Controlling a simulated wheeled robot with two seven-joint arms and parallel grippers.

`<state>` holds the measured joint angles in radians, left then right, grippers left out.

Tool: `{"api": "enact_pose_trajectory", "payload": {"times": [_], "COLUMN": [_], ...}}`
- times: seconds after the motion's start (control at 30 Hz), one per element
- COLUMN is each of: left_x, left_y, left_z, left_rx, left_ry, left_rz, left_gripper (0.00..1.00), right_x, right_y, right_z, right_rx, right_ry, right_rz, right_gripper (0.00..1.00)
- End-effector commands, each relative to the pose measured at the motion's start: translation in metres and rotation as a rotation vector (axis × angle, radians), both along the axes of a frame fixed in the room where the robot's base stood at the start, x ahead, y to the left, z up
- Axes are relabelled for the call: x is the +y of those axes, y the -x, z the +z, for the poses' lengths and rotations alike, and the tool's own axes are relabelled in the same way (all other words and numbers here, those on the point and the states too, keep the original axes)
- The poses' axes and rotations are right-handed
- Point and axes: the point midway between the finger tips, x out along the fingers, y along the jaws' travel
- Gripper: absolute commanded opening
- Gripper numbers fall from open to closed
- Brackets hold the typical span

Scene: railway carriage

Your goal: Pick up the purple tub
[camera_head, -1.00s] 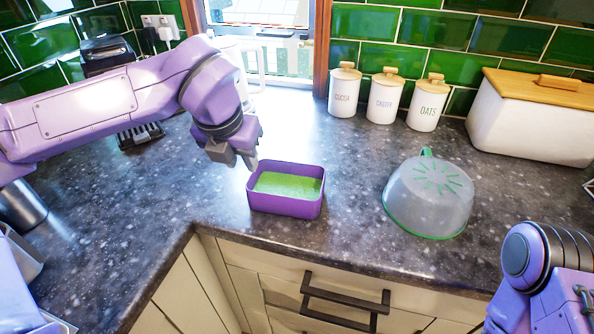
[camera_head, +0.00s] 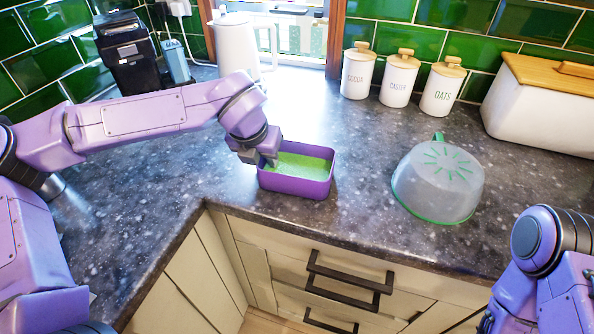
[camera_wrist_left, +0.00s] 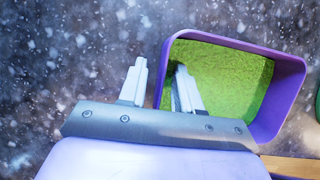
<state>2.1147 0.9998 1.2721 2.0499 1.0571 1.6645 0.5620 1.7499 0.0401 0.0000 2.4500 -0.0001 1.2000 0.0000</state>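The purple tub (camera_head: 297,187) stands upright on the dark worktop near its front edge, with a green filling inside. It also shows in the left wrist view (camera_wrist_left: 286,96). My left gripper (camera_head: 268,160) is at the tub's left end. In the left wrist view its two fingers (camera_wrist_left: 160,85) are apart, one outside the tub's wall and one inside over the green filling. The wall runs between them, and I cannot tell whether either finger touches it. My right arm shows at the lower right, but its gripper is not visible.
An upturned clear bowl with a green rim (camera_head: 436,185) lies right of the tub. Three white canisters (camera_head: 398,80) and a bread bin (camera_head: 540,105) stand along the back. A white kettle (camera_head: 236,45) and a black machine (camera_head: 127,52) are behind my left arm. Worktop (camera_head: 350,150) between tub and bowl is clear.

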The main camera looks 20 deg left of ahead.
Motion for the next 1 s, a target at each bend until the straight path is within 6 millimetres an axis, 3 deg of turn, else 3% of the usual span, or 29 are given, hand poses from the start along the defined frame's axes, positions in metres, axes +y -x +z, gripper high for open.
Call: {"api": "enact_pose_trajectory", "payload": {"times": [0.67,0.7,0.8,1.0], "left_x": [-0.0001,-0.0001,-0.0001,-0.0001], "left_y": [0.0002,0.0002,0.0002,0.0000], "left_z": [-0.0047,-0.0047,-0.0047,-0.0040], "left_rx": [0.000,0.000,0.000,-0.001], "left_ry": [0.000,0.000,0.000,0.000], "left_rz": [0.000,0.000,0.000,0.000], "left_gripper": [0.33,0.30,0.00,0.00], "right_x": [0.0000,0.0000,0.0000,0.0000], "right_y": [0.0000,0.0000,0.0000,0.0000], "right_z": [-0.0012,-0.0012,-0.0012,-0.0011], "right_rx": [0.000,0.000,0.000,0.000], "right_ry": [0.000,0.000,0.000,0.000], "right_rz": [0.000,0.000,0.000,0.000], "right_gripper": [0.41,0.41,0.41,0.41]}}
